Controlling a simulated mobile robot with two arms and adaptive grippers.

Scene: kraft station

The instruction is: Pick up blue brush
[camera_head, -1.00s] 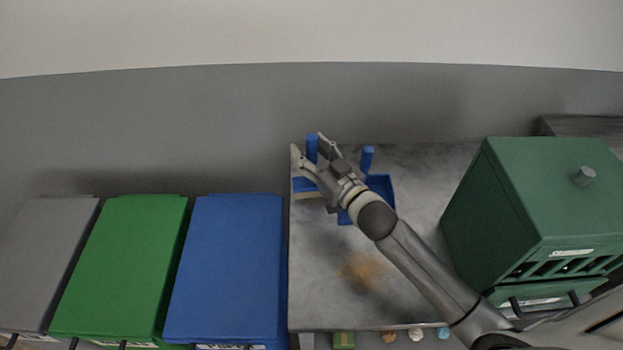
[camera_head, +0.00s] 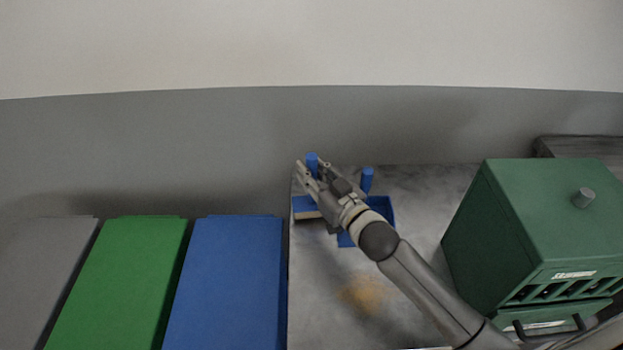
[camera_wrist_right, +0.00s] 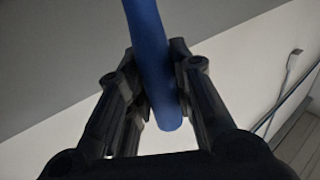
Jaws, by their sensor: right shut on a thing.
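The blue brush (camera_head: 305,202) stands at the far left corner of the grey table, its blue handle upright and its wide blue head low, with a pale strip of bristles below. My right gripper (camera_head: 312,168) is shut on the upper part of the handle. In the right wrist view the blue handle (camera_wrist_right: 152,60) runs between both fingers of the right gripper (camera_wrist_right: 160,90), which touch it on either side. My right forearm and wrist hide part of the brush head. I cannot tell whether the brush touches the table. My left gripper is not in view.
A blue dustpan (camera_head: 380,206) with an upright handle stands just right of the brush, partly behind my wrist. A tan powder patch (camera_head: 365,295) lies on the table (camera_head: 420,225). A green box (camera_head: 540,215) stands right; blue (camera_head: 225,285), green (camera_head: 120,290) and grey bins stand left.

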